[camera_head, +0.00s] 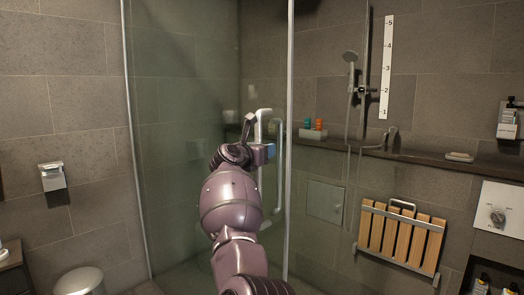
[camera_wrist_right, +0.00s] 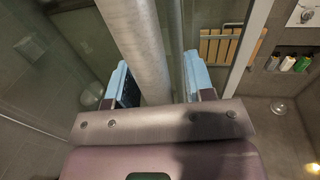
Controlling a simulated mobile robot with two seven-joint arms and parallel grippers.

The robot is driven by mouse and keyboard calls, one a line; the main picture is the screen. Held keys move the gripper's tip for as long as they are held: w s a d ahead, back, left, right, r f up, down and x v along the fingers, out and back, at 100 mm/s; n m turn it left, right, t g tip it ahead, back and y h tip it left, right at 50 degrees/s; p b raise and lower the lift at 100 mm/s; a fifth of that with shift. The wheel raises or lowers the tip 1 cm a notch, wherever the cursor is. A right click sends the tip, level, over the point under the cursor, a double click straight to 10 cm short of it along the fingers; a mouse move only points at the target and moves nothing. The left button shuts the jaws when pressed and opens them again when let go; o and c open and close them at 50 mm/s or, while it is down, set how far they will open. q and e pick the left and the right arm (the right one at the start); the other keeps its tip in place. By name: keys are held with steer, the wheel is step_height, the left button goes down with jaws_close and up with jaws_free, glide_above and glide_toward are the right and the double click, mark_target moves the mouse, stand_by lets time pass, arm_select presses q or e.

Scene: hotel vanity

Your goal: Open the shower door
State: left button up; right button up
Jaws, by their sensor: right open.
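The shower door (camera_head: 185,120) is a tall tinted glass panel left of centre in the head view, with a metal strip along its right edge. Its handle (camera_head: 263,118) is a pale upright bar near that edge; a second bar shows just right of it. In the right wrist view the handle (camera_wrist_right: 140,40) is a thick grey bar running between the two blue-padded fingers. My right gripper (camera_wrist_right: 157,75) is open around the bar, with a visible gap on its right side. My forearm hides the handle's lower part in the head view. My left gripper is not in view.
A slatted wooden folding seat (camera_head: 400,237) hangs on the wall at right. A ledge (camera_head: 420,156) holds small bottles and a soap dish. A shower head (camera_head: 350,57) is above it. A bin (camera_head: 79,281) stands at lower left, and a paper holder (camera_head: 53,176) is on the left wall.

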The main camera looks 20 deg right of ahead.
mark_target(268, 81)
step_height(268, 81, up, 20)
steer(key=shift+p, duration=0.6)
steer(key=shift+s, duration=0.1)
stand_by(0.4)
